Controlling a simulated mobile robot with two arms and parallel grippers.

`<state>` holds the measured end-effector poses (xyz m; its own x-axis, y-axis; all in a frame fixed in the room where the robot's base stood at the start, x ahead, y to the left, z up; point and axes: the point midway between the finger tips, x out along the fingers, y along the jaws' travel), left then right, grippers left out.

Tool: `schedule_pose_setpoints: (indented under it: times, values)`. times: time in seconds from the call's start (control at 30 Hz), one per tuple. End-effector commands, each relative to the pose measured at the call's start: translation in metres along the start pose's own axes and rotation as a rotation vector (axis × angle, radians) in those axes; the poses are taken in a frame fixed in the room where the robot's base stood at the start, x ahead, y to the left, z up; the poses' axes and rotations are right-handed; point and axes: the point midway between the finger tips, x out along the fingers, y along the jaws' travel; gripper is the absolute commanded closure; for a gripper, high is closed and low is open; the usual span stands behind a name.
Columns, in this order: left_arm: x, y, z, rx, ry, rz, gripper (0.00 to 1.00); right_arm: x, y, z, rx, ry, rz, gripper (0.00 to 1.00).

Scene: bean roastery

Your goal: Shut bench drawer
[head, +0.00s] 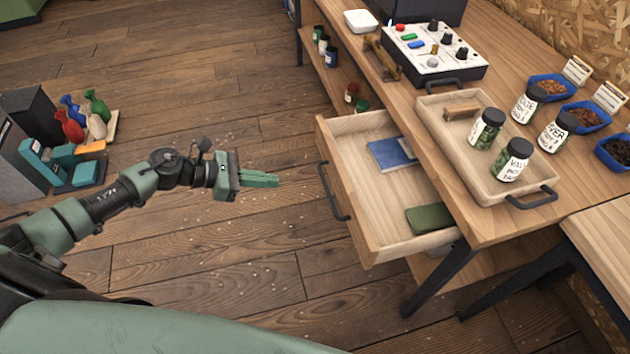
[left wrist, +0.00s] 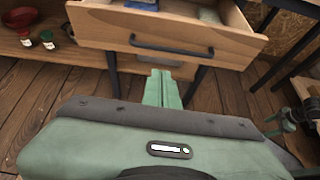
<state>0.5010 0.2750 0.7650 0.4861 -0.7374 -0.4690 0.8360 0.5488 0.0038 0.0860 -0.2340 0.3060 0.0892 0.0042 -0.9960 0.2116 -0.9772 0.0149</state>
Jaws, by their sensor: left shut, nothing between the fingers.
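The bench drawer (head: 375,243) is pulled out from under the wooden bench (head: 450,180). It has a dark bar handle (head: 333,192) on its front. A blue notebook (head: 391,153) and a green item (head: 430,218) lie inside. My left gripper (head: 277,180) is shut and empty, to the left of the drawer front and apart from the handle. In the left wrist view the shut fingers (left wrist: 162,90) point toward the drawer front (left wrist: 165,32), with the handle (left wrist: 172,46) above the tips. My right gripper cannot be made out in the head view.
A wooden tray (head: 455,162) with labelled jars stands on the bench, beside blue bowls and a control box (head: 430,50). Small jars stand on a lower shelf. Bags and boxes (head: 75,165) stand on the floor at left. The floor before the drawer is clear.

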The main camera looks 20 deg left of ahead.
Motion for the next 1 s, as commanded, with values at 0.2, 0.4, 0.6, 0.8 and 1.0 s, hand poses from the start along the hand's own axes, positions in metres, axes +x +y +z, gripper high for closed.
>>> schedule_pose_setpoints:
  times: [0.2,0.4,0.6,0.8,1.0]
  values:
    - [0.047,0.001,0.005,-0.005,-0.008,0.002,1.0,-0.01,0.001,-0.007,0.0,0.01,0.001,0.31]
    - [0.087,0.001,0.006,-0.005,-0.006,0.003,1.0,-0.017,0.001,-0.007,-0.001,0.009,0.001,0.31]
    - [0.111,0.002,0.012,-0.006,-0.004,0.004,1.0,-0.023,0.001,-0.005,-0.001,0.005,0.0,0.31]
    - [0.118,0.002,0.013,-0.006,-0.003,0.004,1.0,-0.024,0.001,-0.003,-0.001,0.002,0.001,0.31]
    - [0.118,0.002,0.012,-0.006,-0.003,0.004,1.0,-0.023,0.002,-0.002,-0.002,0.001,0.002,0.31]
